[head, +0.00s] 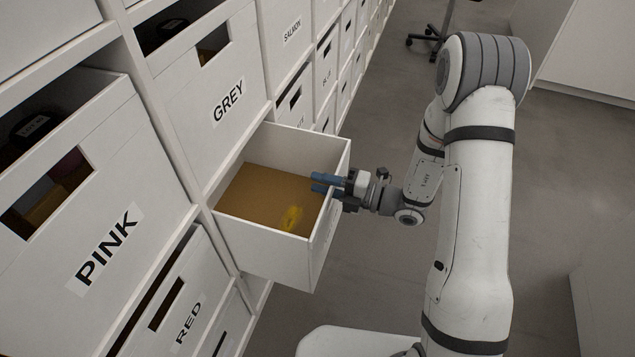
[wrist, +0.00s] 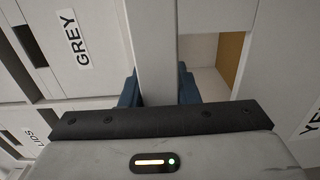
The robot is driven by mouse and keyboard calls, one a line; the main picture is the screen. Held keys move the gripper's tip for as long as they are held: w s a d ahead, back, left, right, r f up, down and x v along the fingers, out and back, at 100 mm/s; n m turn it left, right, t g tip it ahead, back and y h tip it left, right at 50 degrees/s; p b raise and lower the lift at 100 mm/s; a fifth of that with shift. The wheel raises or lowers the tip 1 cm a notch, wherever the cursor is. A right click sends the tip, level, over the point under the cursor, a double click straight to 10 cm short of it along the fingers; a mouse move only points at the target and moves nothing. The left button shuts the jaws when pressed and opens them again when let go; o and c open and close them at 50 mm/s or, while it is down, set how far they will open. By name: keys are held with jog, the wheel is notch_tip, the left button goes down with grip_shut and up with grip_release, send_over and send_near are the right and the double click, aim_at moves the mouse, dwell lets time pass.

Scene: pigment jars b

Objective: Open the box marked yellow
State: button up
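The white box marked yellow (head: 262,247) is pulled out of the shelf wall like a drawer, below the grey box. Its brown bottom shows in the head view, with a small yellow thing (head: 291,218) lying on it. Part of its label, "YE", shows at the right edge of the wrist view (wrist: 311,122). My gripper (head: 322,183) is at the top of its front wall. In the wrist view my gripper's blue fingers (wrist: 158,90) lie on both sides of the front rim (wrist: 156,45), close against it, one at the handle slot.
Boxes marked grey (head: 195,75), pink (head: 95,190) and red (head: 180,300) stand around it in the shelf. Grey and pink show dark gaps above their fronts. The floor (head: 395,290) right of the open box is clear. A wheeled chair base (head: 430,38) stands far back.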

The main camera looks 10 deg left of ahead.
jog(key=o, duration=0.4)
jog(key=shift+a, duration=0.1)
jog(key=d, duration=0.2)
jog(key=s+d+p, duration=0.1)
jog(key=d, duration=0.4)
jog(key=shift+s+d, duration=0.15)
jog(key=shift+d, duration=0.2)
